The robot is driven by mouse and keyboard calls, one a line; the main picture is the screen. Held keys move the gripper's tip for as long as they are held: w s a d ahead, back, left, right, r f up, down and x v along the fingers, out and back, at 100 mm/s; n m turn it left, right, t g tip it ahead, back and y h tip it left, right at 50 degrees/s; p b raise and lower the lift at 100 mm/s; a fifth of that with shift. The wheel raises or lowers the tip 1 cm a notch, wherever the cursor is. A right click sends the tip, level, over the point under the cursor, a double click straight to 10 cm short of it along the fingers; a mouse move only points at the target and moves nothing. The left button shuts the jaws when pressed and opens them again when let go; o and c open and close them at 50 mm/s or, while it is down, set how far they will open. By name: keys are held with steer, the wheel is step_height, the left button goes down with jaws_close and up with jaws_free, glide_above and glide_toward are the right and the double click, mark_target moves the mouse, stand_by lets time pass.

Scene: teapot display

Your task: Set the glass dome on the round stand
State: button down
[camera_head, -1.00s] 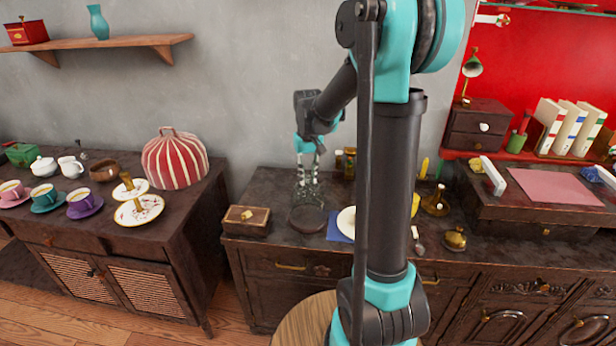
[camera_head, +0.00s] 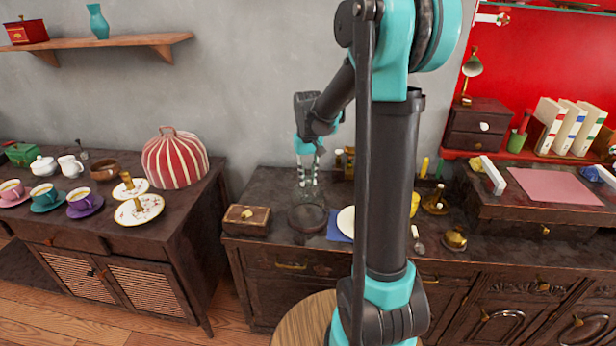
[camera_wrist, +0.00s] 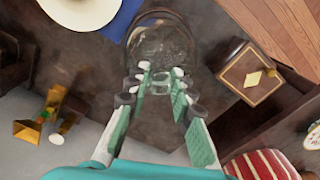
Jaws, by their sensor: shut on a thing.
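The glass dome (camera_wrist: 160,38) is clear and hard to make out. In the wrist view its knob is between the fingertips of my gripper (camera_wrist: 158,82), which is shut on it. In the head view my gripper (camera_head: 308,180) points down, with the faint dome (camera_head: 307,196) below it. The round stand (camera_head: 307,219) is a dark disc on the wooden cabinet, directly under or just in front of the dome. I cannot tell whether the dome touches the stand. In the wrist view the stand is hard to separate from the dark top behind the glass.
A wooden box (camera_head: 246,220) stands left of the stand. A white plate (camera_head: 346,222) on a blue cloth (camera_head: 334,232) lies right of it. Small brass objects (camera_head: 436,203) stand further right. A striped tea cosy (camera_head: 175,160) is on the left cabinet.

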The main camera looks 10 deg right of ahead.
steer(key=shift+f, duration=0.25)
steer(key=c, duration=1.6)
jaws_free()
step_height(320, 180, up, 11)
steer(key=shift+s, duration=0.1)
